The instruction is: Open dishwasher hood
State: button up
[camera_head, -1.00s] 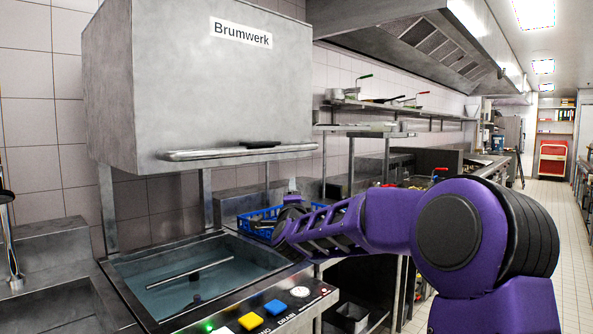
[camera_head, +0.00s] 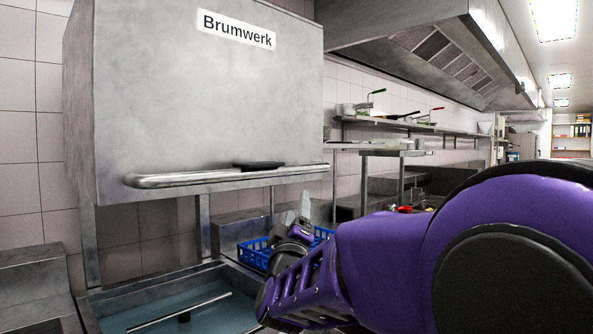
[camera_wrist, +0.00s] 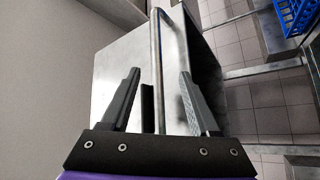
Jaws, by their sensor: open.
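The dishwasher hood (camera_head: 205,110), a grey metal box labelled Brumwerk, stands raised above the open wash basin (camera_head: 180,318). Its bar handle (camera_head: 225,176) runs along the lower front edge, with a short dark piece (camera_head: 258,165) behind it. My gripper (camera_head: 298,210) is in front of the hood, below and near the right end of the handle, fingers pointing up. In the wrist view my gripper (camera_wrist: 160,73) is open and empty. There the handle (camera_wrist: 157,40) runs lengthwise between the two fingers in the picture; I see no contact. My forearm hides part of the machine's right side.
A blue rack (camera_head: 253,254) stands on the counter behind my gripper; it also shows in the wrist view (camera_wrist: 298,14). A wall shelf (camera_head: 410,125) with pans runs to the right, under an extractor canopy (camera_head: 425,45). The basin has a spray arm (camera_head: 180,313).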

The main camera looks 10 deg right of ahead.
aim_at(304, 172)
jog(key=shift+n, duration=0.7)
jog(key=x, duration=0.5)
jog(key=p+x, duration=0.1)
jog(key=x, duration=0.5)
jog(key=p+x, duration=0.1)
jog(key=x, duration=0.5)
jog(key=shift+d+r, duration=0.3)
jog(key=shift+r, duration=0.1)
grip_shut()
